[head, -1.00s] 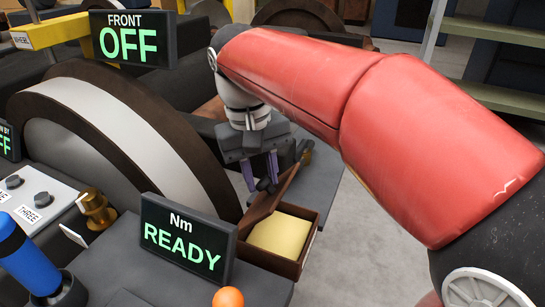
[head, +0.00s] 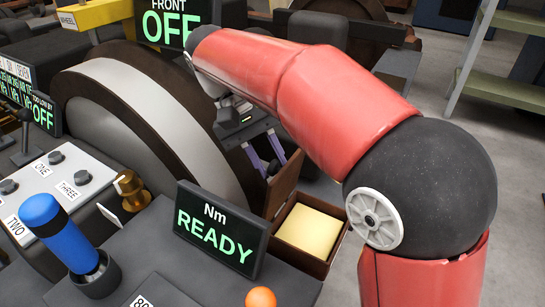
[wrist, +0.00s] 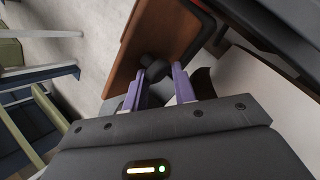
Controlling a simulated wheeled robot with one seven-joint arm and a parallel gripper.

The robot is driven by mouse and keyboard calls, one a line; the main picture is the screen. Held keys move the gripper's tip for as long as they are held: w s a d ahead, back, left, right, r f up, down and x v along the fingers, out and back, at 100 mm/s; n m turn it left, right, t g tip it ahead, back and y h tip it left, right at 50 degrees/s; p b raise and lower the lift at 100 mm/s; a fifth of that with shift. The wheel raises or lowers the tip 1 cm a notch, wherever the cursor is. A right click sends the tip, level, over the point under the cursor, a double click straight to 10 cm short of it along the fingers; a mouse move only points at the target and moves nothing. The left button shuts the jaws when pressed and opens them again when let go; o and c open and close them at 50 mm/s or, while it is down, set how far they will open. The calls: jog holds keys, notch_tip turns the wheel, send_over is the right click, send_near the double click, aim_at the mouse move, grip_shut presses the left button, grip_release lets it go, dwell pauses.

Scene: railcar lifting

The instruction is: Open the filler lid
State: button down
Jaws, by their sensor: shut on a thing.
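The filler lid (head: 285,186) is a brown flap standing raised and tilted at the left edge of a small brown box (head: 322,265). The box is open at the top, and a pale yellow surface shows inside. My gripper (head: 270,168) is shut on the lid's dark knob, beside the lid's face. In the wrist view, the purple fingers (wrist: 156,84) stand on either side of the black round knob (wrist: 153,68), with the brown lid (wrist: 165,30) behind it. My red arm reaches over from the right; the lid's hinge is not clearly visible.
A sign reading "Nm READY" (head: 220,230) stands close left of the box. A large wheel (head: 135,120) rises behind it. A blue-handled lever (head: 57,235), an orange ball (head: 261,297) and a brass knob (head: 131,190) are nearby. Open floor lies to the right.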

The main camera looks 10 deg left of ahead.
jog(key=shift+s+a+f, duration=0.25)
jog(key=shift+s+f, duration=0.1)
jog(key=shift+f, duration=0.2)
jog(key=c, duration=1.1)
grip_release()
jog(key=shift+s+a, duration=0.1)
jog(key=shift+w+d+r, duration=0.2)
jog(key=shift+d, duration=0.05)
